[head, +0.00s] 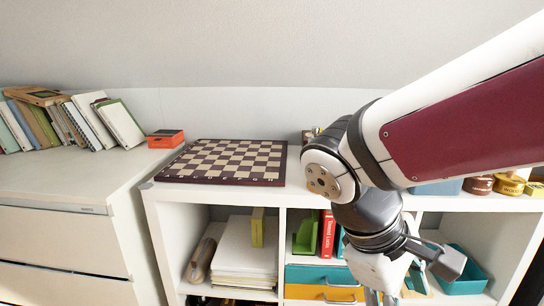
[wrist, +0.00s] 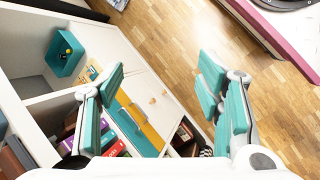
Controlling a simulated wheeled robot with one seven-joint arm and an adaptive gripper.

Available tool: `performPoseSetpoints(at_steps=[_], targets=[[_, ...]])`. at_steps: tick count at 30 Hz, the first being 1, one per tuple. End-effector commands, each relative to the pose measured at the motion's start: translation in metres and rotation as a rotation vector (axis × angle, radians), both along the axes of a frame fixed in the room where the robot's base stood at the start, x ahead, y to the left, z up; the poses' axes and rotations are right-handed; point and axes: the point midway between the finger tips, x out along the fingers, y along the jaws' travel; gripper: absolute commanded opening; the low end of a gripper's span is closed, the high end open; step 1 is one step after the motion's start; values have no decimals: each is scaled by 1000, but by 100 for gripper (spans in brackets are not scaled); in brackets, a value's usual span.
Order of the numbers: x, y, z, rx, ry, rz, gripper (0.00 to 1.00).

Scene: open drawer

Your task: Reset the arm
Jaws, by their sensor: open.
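My arm reaches in from the upper right of the head view and bends down in front of the white shelf unit (head: 165,212). My gripper (head: 381,296) hangs low before the shelf's right compartment, its fingers partly cut off by the bottom edge. In the wrist view my gripper (wrist: 160,78) shows its teal-padded fingers spread wide apart, with nothing between them. Behind the gap are teal and orange drawer fronts and the wooden floor (wrist: 185,30). The teal and orange drawers (head: 325,283) also show in the head view, partly hidden by my arm.
A chessboard (head: 225,161) lies on the shelf top. A teal bin (head: 465,275) sits in the right compartment. Round tins (head: 510,184) stand at the top right.

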Motion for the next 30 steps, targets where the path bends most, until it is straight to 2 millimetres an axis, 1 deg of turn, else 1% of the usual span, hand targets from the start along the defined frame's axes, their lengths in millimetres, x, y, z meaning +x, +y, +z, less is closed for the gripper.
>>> performPoseSetpoints(at_steps=[1,3,6,9,12,15,21,24,30], targets=[[-17,-10,5,47,-21,-81,60],[-39,-19,8,108,-42,-184,60],[-69,-25,10,192,-76,-323,60],[-93,-25,10,266,-107,-437,60],[-111,-23,8,325,-136,-528,60],[-125,-19,7,374,-162,-599,60],[-147,-9,2,460,-212,-725,60],[-141,-10,21,459,-216,-712,60],[-134,-10,50,469,-241,-701,60]])
